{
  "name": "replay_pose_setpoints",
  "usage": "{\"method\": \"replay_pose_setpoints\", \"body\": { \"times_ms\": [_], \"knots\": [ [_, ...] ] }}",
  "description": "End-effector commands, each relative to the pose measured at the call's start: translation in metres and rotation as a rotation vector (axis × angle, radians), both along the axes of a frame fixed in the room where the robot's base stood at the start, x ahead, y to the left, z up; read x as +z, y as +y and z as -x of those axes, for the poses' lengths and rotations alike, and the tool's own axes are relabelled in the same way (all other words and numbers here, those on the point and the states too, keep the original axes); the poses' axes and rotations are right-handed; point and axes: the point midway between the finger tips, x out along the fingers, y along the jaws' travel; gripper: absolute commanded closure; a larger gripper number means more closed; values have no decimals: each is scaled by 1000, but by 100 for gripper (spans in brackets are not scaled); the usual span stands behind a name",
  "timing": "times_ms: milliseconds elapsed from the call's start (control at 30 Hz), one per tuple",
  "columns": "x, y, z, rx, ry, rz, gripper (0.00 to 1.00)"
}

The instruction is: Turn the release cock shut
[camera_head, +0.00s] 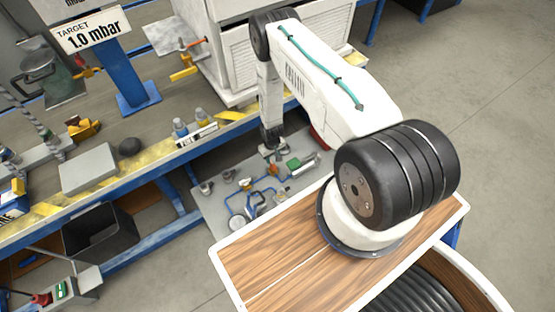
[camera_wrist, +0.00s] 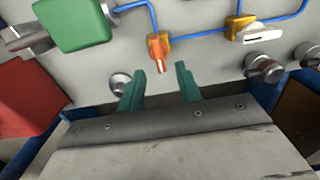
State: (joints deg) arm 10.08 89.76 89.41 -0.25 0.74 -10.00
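A panel (camera_wrist: 205,65) carries blue tubing and two brass cocks. One cock has an orange handle (camera_wrist: 158,52); it points toward my gripper. The other brass cock (camera_wrist: 236,28) has a white lever, to the right in the wrist view. I see no label telling which is the release cock. My gripper (camera_wrist: 161,69) is open and empty, its two green fingers apart. The orange handle shows just beyond the gap between the fingertips; I cannot tell the exact distance. In the head view my gripper (camera_head: 271,151) is over the panel's far edge, near the orange-handled cock (camera_head: 273,169).
A green block (camera_wrist: 75,24), a round metal fitting (camera_wrist: 120,83) and knobs (camera_wrist: 264,68) stand near the fingers. A red object (camera_wrist: 25,100) is at the left.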

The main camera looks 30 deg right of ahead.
Motion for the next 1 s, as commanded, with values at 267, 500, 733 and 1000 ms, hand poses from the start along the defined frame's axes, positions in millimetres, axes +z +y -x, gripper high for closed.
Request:
{"method": "replay_pose_setpoints", "body": {
  "times_ms": [267,500,733,1000],
  "knots": [
    [-43,-4,1,-7,1,0,65],
    [-54,-3,1,-6,2,0,65],
    [-54,-3,1,-5,2,0,79],
    [-54,-23,1,-13,1,0,73]
  ]
}}
